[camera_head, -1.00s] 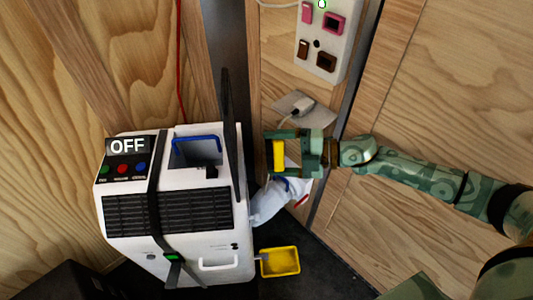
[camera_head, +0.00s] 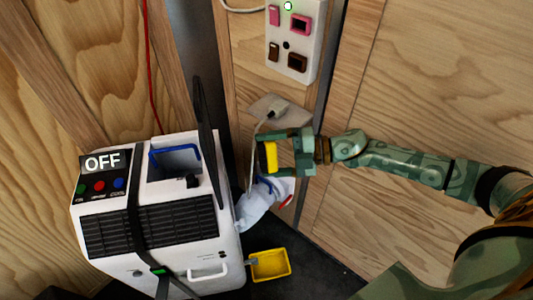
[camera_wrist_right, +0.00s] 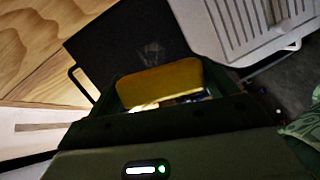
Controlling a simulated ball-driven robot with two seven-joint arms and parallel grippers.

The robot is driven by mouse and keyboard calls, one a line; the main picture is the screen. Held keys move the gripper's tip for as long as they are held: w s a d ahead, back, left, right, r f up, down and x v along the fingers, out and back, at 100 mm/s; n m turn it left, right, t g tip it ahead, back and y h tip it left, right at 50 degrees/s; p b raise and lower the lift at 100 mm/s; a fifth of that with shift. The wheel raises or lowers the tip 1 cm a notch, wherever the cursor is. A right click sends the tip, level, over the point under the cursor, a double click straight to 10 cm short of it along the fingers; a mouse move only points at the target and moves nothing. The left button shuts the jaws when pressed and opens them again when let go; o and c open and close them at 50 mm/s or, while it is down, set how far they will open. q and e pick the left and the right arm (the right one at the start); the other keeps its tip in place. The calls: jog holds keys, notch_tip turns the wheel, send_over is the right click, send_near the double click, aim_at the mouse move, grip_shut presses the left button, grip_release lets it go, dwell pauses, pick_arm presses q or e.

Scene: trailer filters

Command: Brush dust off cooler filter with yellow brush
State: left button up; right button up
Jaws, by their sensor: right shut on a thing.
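The cooler (camera_head: 165,255) is a white box on the left, with black louvres on its front and a display reading OFF. A thin dark panel (camera_head: 207,140) stands upright at its right side; I cannot tell for sure that it is the filter. In the right wrist view a dark panel (camera_wrist_right: 125,40) with a faint greyish patch lies just beyond the brush. My right gripper (camera_head: 276,155) is shut on the yellow brush (camera_head: 270,156), right of the cooler and apart from the panel. The brush also shows in the wrist view (camera_wrist_right: 162,85); its bristles are hidden. My left gripper is out of view.
A yellow tray (camera_head: 270,265) sits on the dark floor right of the cooler. A white bag-like thing (camera_head: 262,205) hangs below my right gripper. A plugged-in cable (camera_head: 272,112) and a socket panel (camera_head: 295,40) are on the wooden wall behind.

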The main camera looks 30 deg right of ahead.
jog(key=a, duration=0.2)
jog(key=w+a+p, duration=0.1)
jog(key=a, duration=0.1)
jog(key=w+a, duration=0.1)
jog(key=a, duration=0.1)
jog(key=shift+r, duration=0.1)
jog(key=shift+c, duration=0.8)
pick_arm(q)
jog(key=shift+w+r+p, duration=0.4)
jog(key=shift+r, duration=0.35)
pick_arm(e)
jog(key=shift+w+a, duration=0.2)
jog(key=shift+a, duration=0.3)
jog(key=shift+w+a, duration=0.15)
jog(key=shift+a, duration=0.35)
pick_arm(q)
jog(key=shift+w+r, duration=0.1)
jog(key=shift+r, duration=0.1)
pick_arm(e)
jog(key=shift+w+a, duration=0.2)
jog(key=shift+a, duration=0.45)
jog(key=shift+w, duration=0.1)
pick_arm(q)
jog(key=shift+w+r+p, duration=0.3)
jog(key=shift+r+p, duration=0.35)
jog(key=shift+p, duration=0.25)
pick_arm(e)
jog(key=shift+a, duration=0.2)
jog(key=shift+s, duration=0.2)
